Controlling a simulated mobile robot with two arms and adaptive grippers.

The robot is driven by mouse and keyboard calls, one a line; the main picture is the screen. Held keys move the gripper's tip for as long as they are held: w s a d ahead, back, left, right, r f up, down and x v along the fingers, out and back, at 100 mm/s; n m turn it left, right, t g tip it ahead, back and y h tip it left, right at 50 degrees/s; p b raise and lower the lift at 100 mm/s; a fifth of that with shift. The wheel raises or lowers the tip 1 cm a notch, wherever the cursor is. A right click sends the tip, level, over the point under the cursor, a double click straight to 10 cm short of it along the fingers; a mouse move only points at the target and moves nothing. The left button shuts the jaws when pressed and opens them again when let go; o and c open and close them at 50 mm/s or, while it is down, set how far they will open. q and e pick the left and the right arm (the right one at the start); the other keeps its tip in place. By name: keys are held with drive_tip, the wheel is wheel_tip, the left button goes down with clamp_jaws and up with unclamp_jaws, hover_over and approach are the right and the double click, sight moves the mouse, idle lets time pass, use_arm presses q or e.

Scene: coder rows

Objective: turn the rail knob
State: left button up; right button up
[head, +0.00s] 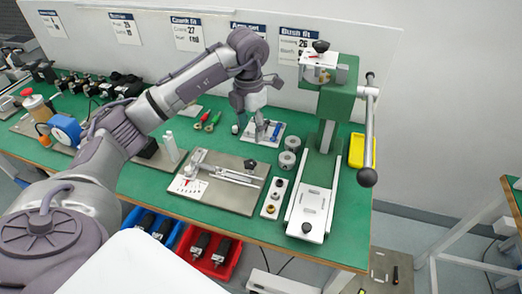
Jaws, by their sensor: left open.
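A flat grey fixture plate (228,196) lies on the green bench, with a narrow metal rail (226,174) along it. A small white scale plate with red marks (187,187) is at the left end. My left gripper (249,127) points down, open, above and behind the knob in the picture, apart from it. It is over a small white board (270,140) with blue-grey parts, which it partly hides. My right gripper is not in view.
A green press (337,103) with a long lever stands to the right of the plate. Grey rings (287,160) and a small block with holes (273,198) lie between them. Red (228,262) and blue bins hang below the front edge.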

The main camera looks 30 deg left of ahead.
use_arm(q)
hover_over(249, 162)
drive_tip(key=f, duration=0.4)
drive_tip(key=shift+s+d+f+p, duration=0.1)
drive_tip(key=shift+s+f+p, duration=0.1)
drive_tip(key=shift+s+p, duration=0.15)
drive_tip(key=f, duration=0.4)
drive_tip(key=shift+w, duration=0.25)
wheel_tip(249, 162, down, 4)
drive_tip(key=shift+r+p, duration=0.2)
drive_tip(key=shift+p, duration=0.25)
drive_tip(key=shift+f, duration=0.55)
drive_tip(key=shift+c, duration=0.9)
drive_tip(key=c, duration=1)
drive_tip(key=shift+o, duration=0.2)
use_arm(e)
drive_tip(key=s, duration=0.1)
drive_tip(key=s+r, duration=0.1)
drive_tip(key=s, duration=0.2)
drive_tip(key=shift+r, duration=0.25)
use_arm(q)
drive_tip(key=shift+n, duration=0.3)
